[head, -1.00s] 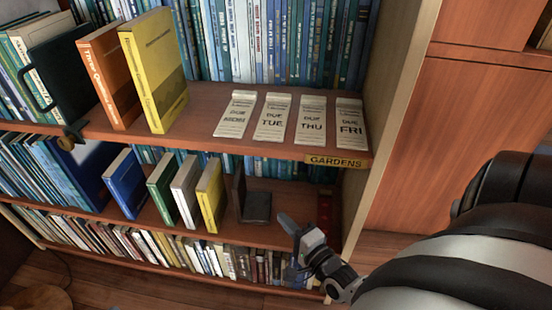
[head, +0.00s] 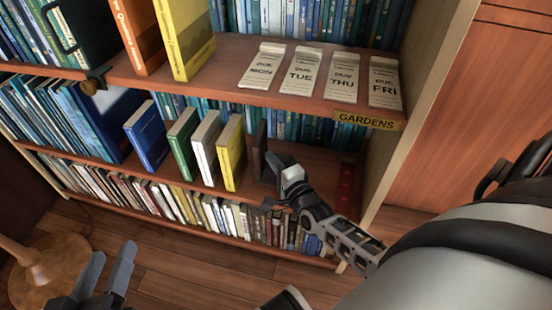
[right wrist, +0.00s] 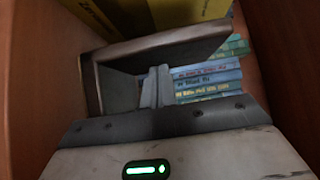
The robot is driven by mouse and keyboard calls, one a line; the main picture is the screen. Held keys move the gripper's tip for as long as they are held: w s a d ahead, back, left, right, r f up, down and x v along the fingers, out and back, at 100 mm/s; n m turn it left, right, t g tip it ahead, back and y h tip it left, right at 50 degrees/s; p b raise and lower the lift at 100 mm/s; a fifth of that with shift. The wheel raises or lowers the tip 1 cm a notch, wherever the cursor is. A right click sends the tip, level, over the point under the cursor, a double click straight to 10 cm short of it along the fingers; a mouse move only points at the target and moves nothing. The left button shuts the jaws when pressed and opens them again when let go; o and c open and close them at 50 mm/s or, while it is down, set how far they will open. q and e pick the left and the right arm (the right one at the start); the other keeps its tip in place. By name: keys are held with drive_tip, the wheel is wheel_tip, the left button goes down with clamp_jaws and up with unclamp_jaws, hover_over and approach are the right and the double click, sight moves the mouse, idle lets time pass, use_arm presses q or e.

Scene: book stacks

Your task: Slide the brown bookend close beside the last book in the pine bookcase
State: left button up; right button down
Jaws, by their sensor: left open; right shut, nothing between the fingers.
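The brown bookend (head: 260,150) stands upright on the middle shelf, right of the yellow book (head: 231,152), the last in a short row of books. A narrow gap shows between them. My right gripper (head: 277,165) is shut and empty, on the bookend's right side, and covers much of its base. In the right wrist view the shut fingertips (right wrist: 160,70) are close to the bookend's panel (right wrist: 175,46); whether they touch cannot be told. The yellow book (right wrist: 190,10) shows beyond it. My left gripper (head: 105,268) is open and empty at lower left, away from the bookcase.
The pine bookcase (head: 378,165) has its side wall to the right. Date cards (head: 313,68) lie on the shelf above, whose front edge carries a GARDENS label (head: 366,121). A red object (head: 346,185) is near the right wall. A round wooden base (head: 45,265) stands on the floor.

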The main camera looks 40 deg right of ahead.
sight(262, 163)
drive_tip(key=w+a, duration=0.2)
drive_tip(key=w, duration=0.1)
drive_tip(key=shift+w+a, duration=0.1)
drive_tip(key=shift+a, duration=0.25)
use_arm(q)
drive_tip(key=shift+w+r, duration=0.1)
drive_tip(key=shift+r, duration=0.05)
use_arm(e)
drive_tip(key=s+d, duration=0.1)
drive_tip(key=s, duration=0.1)
drive_tip(key=s+d, duration=0.1)
drive_tip(key=s, duration=0.1)
drive_tip(key=shift+s+d+p, duration=0.1)
drive_tip(key=shift+d+p, duration=0.25)
drive_tip(key=s, duration=0.2)
drive_tip(key=s+p, duration=0.1)
drive_tip(key=s, duration=0.2)
drive_tip(key=s+p, duration=0.1)
drive_tip(key=s, duration=0.2)
drive_tip(key=shift+a, duration=0.4)
use_arm(q)
drive_tip(key=shift+s+a+f+m+g+y, duration=0.25)
drive_tip(key=shift+s+f+m+g+y, duration=0.2)
drive_tip(key=shift+s+f+m, duration=0.2)
use_arm(e)
drive_tip(key=shift+s, duration=0.45)
